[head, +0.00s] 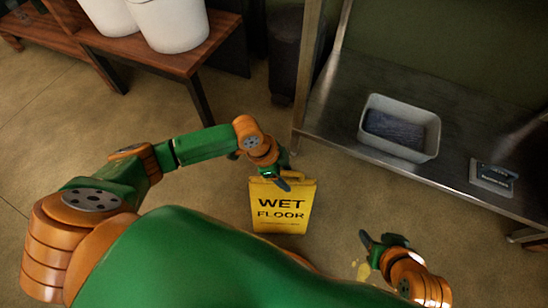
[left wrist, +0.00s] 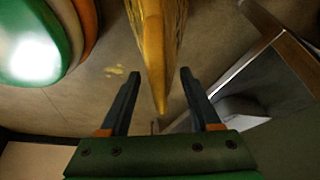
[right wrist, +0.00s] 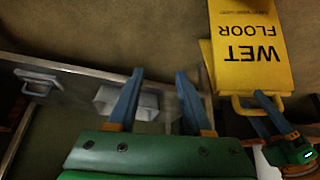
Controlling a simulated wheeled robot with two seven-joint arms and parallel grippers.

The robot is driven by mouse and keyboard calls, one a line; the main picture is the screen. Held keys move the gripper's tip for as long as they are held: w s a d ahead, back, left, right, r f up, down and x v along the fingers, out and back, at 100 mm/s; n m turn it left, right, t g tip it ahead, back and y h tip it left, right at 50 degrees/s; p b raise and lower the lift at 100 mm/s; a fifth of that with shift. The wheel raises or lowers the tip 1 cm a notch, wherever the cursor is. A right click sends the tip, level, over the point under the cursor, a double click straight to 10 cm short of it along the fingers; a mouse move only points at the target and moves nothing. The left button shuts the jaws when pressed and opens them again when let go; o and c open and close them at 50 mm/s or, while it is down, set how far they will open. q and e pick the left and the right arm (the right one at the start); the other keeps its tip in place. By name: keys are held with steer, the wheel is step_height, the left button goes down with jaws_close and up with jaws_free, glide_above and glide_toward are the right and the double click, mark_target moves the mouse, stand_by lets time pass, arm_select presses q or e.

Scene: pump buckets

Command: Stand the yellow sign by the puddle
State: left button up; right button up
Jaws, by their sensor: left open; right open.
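The yellow sign (head: 281,207), lettered "WET FLOOR", stands upright on the floor in the head view. My left gripper (head: 283,180) is at its top edge. In the left wrist view the sign's edge (left wrist: 155,65) lies between the open fingers of my left gripper (left wrist: 159,88), without clear contact. The sign also shows in the right wrist view (right wrist: 250,45). A small yellowish puddle (head: 363,271) lies on the floor to the right of the sign; it shows in the left wrist view (left wrist: 115,71). My right gripper (head: 377,246) is open and empty near the puddle.
A metal shelf (head: 330,115) at the right holds a grey bin (head: 402,128) with dark contents and a small dark labelled item (head: 493,178). A wooden bench (head: 205,50) with white buckets (head: 172,22) stands at the upper left. Floor between sign and puddle is clear.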

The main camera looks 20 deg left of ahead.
arm_select(q)
steer(key=shift+p+v, duration=0.5)
steer(key=shift+v, duration=0.6)
steer(key=p+v, duration=0.4)
steer(key=v, duration=0.4)
steer(key=shift+r, duration=0.1)
arm_select(e)
steer(key=s+f+g, duration=0.1)
steer(key=s+f, duration=0.1)
steer(key=f, duration=0.3)
steer(key=s+d+f+g, duration=0.1)
steer(key=s+f+g, duration=0.1)
steer(key=f, duration=0.4)
steer(key=shift+s+d+f+h, duration=0.3)
steer(key=shift+s+h, duration=0.1)
steer(key=shift+s, duration=0.35)
